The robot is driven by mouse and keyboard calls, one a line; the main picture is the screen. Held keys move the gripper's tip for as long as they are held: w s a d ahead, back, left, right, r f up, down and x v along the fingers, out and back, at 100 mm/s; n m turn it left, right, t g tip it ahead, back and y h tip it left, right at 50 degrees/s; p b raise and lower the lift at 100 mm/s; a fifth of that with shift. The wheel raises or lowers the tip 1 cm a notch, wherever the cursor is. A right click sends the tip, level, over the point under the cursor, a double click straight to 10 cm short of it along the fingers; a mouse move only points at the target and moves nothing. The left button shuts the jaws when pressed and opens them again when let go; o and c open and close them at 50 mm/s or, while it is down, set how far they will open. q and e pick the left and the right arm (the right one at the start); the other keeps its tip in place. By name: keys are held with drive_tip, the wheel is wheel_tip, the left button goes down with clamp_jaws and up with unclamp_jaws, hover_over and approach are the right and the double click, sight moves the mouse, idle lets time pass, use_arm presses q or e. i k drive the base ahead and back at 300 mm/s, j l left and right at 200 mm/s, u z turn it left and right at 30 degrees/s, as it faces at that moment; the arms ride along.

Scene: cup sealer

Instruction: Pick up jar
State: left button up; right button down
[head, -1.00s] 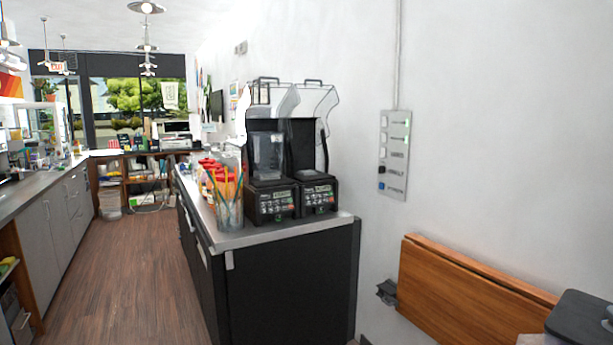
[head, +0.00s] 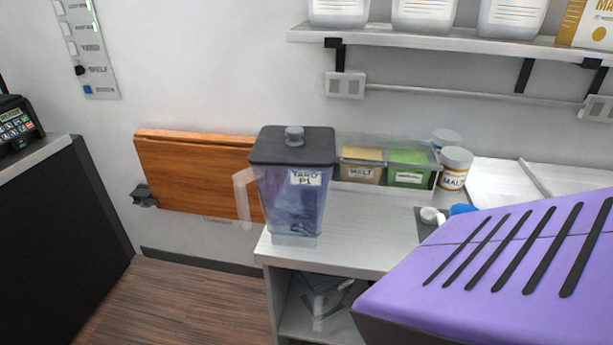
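A clear square jar (head: 291,200) with a dark lid (head: 293,146), a side handle and a label that seems to read "TARO P1" stands upright near the left end of the counter. Something bluish-purple shows inside it. A smaller round jar (head: 454,168) labelled "MALT" with a pale lid stands farther back to the right. A similar jar (head: 444,140) is partly hidden behind it. Neither of my grippers is in view, and nothing is touching the jars.
A clear bin (head: 388,165) holds labelled boxes behind the square jar. A purple slotted housing (head: 490,255) fills the lower right and hides part of the counter (head: 365,240). A shelf (head: 430,40) with containers is above. Floor (head: 185,305) is clear at lower left.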

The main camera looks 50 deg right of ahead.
sight(293, 199)
drive_tip(key=l+z, duration=0.1)
drive_tip(key=z, duration=1.25)
drive_tip(key=i+j, duration=0.05)
